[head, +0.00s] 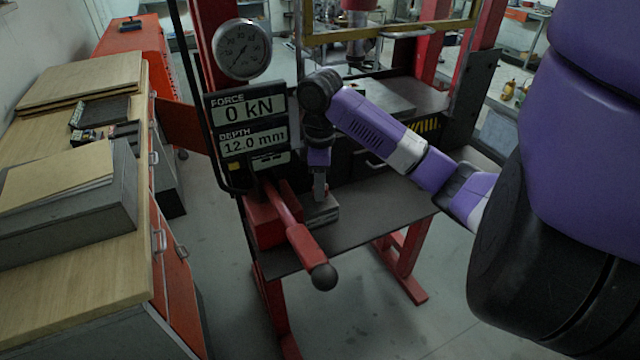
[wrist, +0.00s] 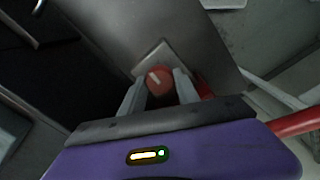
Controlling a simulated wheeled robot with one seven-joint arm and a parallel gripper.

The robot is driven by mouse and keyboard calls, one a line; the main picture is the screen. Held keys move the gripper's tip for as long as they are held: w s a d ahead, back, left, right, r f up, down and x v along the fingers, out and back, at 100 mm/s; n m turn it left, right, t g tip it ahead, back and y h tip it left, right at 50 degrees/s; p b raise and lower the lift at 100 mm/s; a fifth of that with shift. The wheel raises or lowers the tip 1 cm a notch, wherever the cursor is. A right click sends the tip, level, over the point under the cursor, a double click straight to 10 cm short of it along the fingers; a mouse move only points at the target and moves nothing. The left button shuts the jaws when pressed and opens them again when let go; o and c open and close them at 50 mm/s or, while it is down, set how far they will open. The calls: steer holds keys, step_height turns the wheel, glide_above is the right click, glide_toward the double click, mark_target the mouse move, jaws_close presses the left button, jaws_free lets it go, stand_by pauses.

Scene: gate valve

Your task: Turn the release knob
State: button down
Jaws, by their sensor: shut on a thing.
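The release knob (wrist: 159,80) is a round red knob with a white line across its face, seen in the wrist view on a pale grey block (wrist: 152,58). My gripper (wrist: 157,88) has one finger on each side of the knob and is shut on it. In the head view my gripper (head: 319,186) points down beside the red pump body, over the grey block (head: 322,212). The knob is hidden there behind my gripper and the red lever.
A red lever (head: 300,235) with a black ball end sticks out toward the front, close to my gripper. A display (head: 248,125) reads 0 kN and 12.0 mm, below a round gauge (head: 241,49). A wooden-topped bench (head: 95,265) stands at left.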

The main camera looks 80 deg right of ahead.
stand_by(0.3)
steer(key=c, duration=0.9)
jaws_free()
steer(key=shift+r, duration=3.9)
